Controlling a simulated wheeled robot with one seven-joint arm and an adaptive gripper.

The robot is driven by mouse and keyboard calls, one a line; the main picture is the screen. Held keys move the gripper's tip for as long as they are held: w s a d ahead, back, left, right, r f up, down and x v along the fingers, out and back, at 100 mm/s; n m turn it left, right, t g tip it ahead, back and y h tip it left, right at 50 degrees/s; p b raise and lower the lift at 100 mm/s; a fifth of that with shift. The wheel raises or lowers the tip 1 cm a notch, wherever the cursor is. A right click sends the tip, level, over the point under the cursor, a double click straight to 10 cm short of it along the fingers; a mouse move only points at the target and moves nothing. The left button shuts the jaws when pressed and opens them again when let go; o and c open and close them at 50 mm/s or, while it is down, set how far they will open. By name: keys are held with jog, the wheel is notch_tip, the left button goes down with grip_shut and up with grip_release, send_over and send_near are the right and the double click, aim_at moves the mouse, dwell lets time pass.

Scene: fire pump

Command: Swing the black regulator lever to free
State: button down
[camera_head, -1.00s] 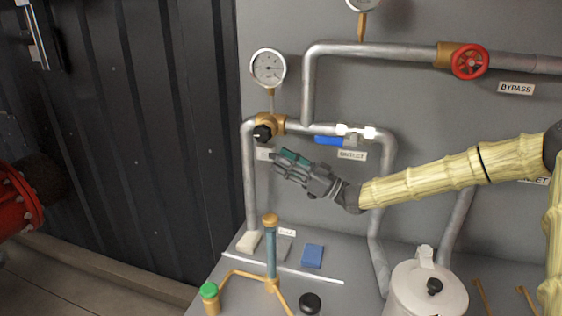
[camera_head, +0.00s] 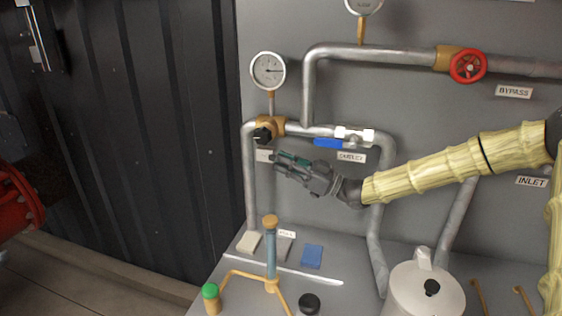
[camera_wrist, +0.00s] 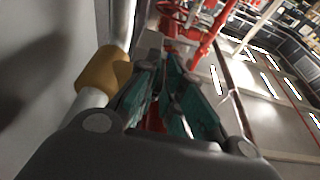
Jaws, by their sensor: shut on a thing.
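The black regulator lever (camera_head: 262,136) sits on the brass regulator (camera_head: 270,125) below the left pressure gauge. Only its black hub end shows clearly in the head view. My gripper (camera_head: 280,163) is just below and right of it, pointing left. Its fingers are drawn together. In the wrist view, the teal-padded fingers (camera_wrist: 168,70) converge on a dark grey piece at the tips, close to the brass body (camera_wrist: 103,70). This looks like the lever's arm, but the fingers hide most of it.
The blue-handled outlet valve (camera_head: 330,142) is just above my gripper. Grey pipes run around it against the wall panel. A blue-and-brass post (camera_head: 271,250) and a white canister (camera_head: 425,292) stand on the bench below. A red bypass wheel (camera_head: 468,65) is at upper right.

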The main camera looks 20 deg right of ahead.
jog(key=shift+w+r+g+h+p, duration=0.15)
jog(key=shift+r+g+h+p, duration=0.2)
jog(key=shift+r+p, duration=0.35)
jog(key=shift+d, duration=0.1)
jog(key=c, duration=1.6)
grip_release()
jog(key=shift+f, duration=0.1)
jog(key=shift+o, duration=0.2)
jog(key=shift+f, duration=0.1)
jog(key=v, duration=1.2)
